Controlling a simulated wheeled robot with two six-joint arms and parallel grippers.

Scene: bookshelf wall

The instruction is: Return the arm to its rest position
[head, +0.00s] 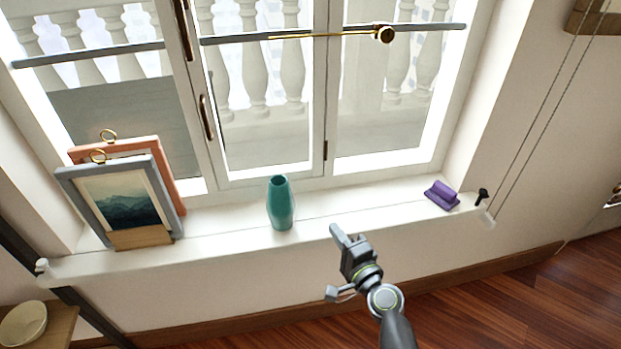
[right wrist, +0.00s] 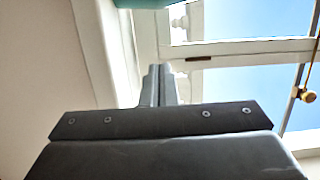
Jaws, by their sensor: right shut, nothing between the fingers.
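My right gripper (head: 336,231) is in the head view, in front of the window sill, right of and a little below a teal vase. It is shut with nothing in it. In the right wrist view its shut fingers (right wrist: 159,72) point toward the window. The arm comes up from the bottom of the head view. My left gripper is not in view.
The teal vase (head: 281,204) stands upright on the window sill (head: 345,216); part of it shows in the right wrist view (right wrist: 143,3). Two picture frames (head: 120,205) lean at the left. A purple object (head: 441,195) lies at the right. A bowl (head: 22,323) sits lower left.

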